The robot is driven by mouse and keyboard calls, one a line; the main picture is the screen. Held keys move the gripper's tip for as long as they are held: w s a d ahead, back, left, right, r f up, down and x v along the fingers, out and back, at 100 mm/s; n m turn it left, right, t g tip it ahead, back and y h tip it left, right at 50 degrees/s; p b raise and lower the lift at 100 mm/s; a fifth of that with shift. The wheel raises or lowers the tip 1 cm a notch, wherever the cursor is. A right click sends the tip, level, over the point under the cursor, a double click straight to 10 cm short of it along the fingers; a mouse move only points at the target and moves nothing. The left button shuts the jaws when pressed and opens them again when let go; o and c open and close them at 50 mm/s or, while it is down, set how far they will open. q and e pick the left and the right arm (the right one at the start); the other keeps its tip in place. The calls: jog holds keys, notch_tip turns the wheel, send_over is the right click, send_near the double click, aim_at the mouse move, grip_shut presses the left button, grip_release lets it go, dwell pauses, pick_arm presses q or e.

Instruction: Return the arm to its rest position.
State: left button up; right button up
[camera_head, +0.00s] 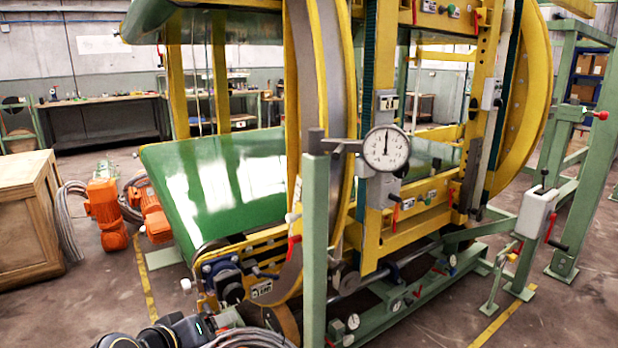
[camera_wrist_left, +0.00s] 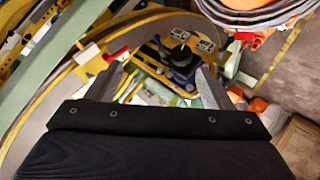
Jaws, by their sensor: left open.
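My left gripper (camera_wrist_left: 161,82) shows in the left wrist view with its two grey fingers spread apart and nothing between them. Beyond the fingers are a blue and black mechanism (camera_wrist_left: 178,62) and a yellow curved rim of the ring inverter (camera_wrist_left: 62,100). I cannot tell whether the fingers touch any part of the machine. In the head view, black parts of my left arm (camera_head: 178,332) show at the bottom left, low beside the ring inverter (camera_head: 370,215); the fingers cannot be made out there. My right gripper is in neither view.
A green post (camera_head: 314,250) stands in front of the machine, near a round dial gauge (camera_head: 386,148). Orange motors (camera_head: 105,205) and a wooden crate (camera_head: 28,215) are on the left. Coiled grey cable (camera_head: 250,338) lies beside my arm. Open floor (camera_head: 90,300) shows at lower left.

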pick_arm(q)
jog(key=s+a+f+m+g, duration=0.1)
jog(key=s+f+g, duration=0.15)
jog(key=s, duration=0.85)
jog(key=s+a+f+m+g, duration=0.1)
jog(key=s+f+g, duration=0.15)
jog(key=s, duration=0.95)
notch_tip(320, 180, up, 19)
jog(key=p, duration=1.8)
jog(key=shift+w+m+p, duration=0.3)
jog(key=shift+p, duration=0.05)
jog(key=shift+f, duration=0.15)
jog(key=shift+c, duration=0.2)
